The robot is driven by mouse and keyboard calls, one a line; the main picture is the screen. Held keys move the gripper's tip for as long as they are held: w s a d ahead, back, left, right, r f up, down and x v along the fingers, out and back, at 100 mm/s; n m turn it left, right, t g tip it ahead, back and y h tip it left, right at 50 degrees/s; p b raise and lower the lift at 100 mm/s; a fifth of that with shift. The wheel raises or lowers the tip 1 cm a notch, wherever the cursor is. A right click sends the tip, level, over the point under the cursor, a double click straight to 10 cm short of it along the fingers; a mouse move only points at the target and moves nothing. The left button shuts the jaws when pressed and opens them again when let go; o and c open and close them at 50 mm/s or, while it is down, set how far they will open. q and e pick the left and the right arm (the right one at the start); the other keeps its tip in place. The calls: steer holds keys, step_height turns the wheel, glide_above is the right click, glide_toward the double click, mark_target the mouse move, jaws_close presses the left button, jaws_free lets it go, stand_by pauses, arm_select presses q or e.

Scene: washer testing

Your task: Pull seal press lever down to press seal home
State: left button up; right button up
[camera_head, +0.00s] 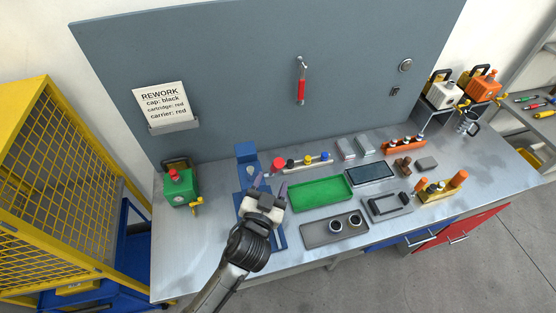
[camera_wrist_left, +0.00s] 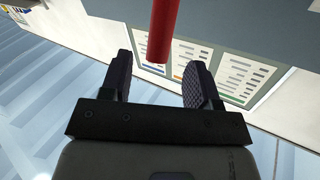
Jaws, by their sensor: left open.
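The seal press (camera_head: 245,152) is blue and stands on the left half of the bench, partly hidden by my left arm. Its lever has a red grip (camera_head: 278,164), seen nearly end-on in the head view. In the left wrist view the red grip (camera_wrist_left: 162,28) comes down from the top edge, in line with the gap between the fingers. My left gripper (camera_head: 271,184) is open, just on the near side of the red grip, with its fingers pointing toward it. I cannot tell whether they touch. Any seal under the press is hidden. My right gripper is not in view.
A green box with a red button (camera_head: 181,188) stands left of the press. A green tray (camera_head: 321,193), a grey tray with two cups (camera_head: 312,235) and a row of coloured caps (camera_head: 304,162) lie to its right. The bench between green box and press is clear.

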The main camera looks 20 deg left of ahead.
mark_target(276, 169)
arm_select(q)
steer(key=shift+w+a+p, duration=0.15)
steer(key=shift+w+p, duration=0.15)
steer(key=shift+w, duration=1.45)
steer(key=shift+w+a+p, duration=0.15)
steer(key=shift+w+p, duration=0.15)
steer(key=shift+w, duration=1.4)
jaws_close()
